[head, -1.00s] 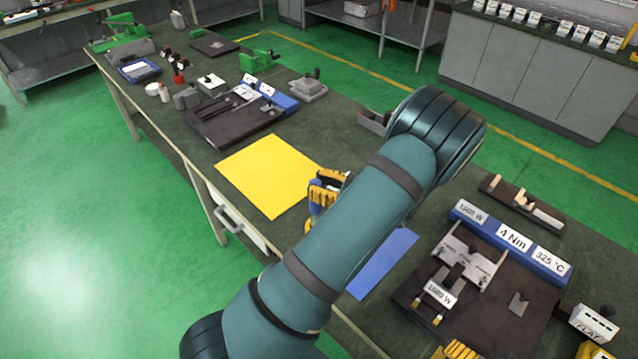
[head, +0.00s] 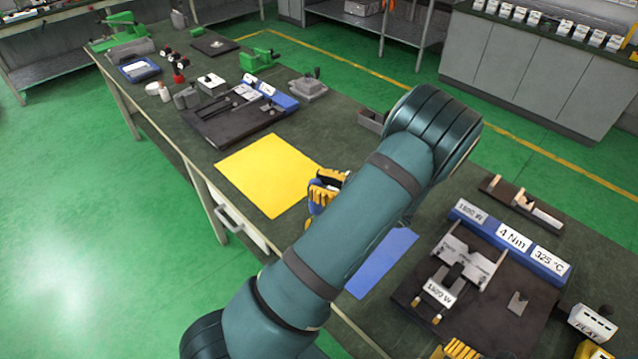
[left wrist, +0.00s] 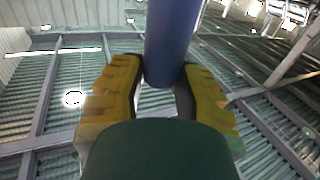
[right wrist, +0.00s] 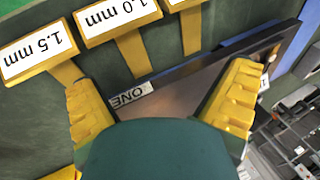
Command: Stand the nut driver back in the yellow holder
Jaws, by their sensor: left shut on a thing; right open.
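The nut driver's blue handle (left wrist: 170,40) is between the yellow fingers of my left gripper (left wrist: 165,85) in the left wrist view. In the head view my left gripper (head: 326,188) is over the bench by the right corner of the yellow mat, with a bit of blue (head: 314,205) beside it. My forearm covers much of that area, and I cannot see the driver's shaft. I cannot make out the yellow holder for certain. My right gripper (right wrist: 158,100) is open and empty, above a dark plate; its fingers (head: 457,350) show at the head view's bottom edge.
A flat yellow mat (head: 265,170) and a blue mat (head: 385,262) lie on the bench. A dark fixture board (head: 490,310) with a labelled blue bar (head: 515,242) is at right. Yellow tags marked in mm (right wrist: 117,18) lie near my right gripper.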

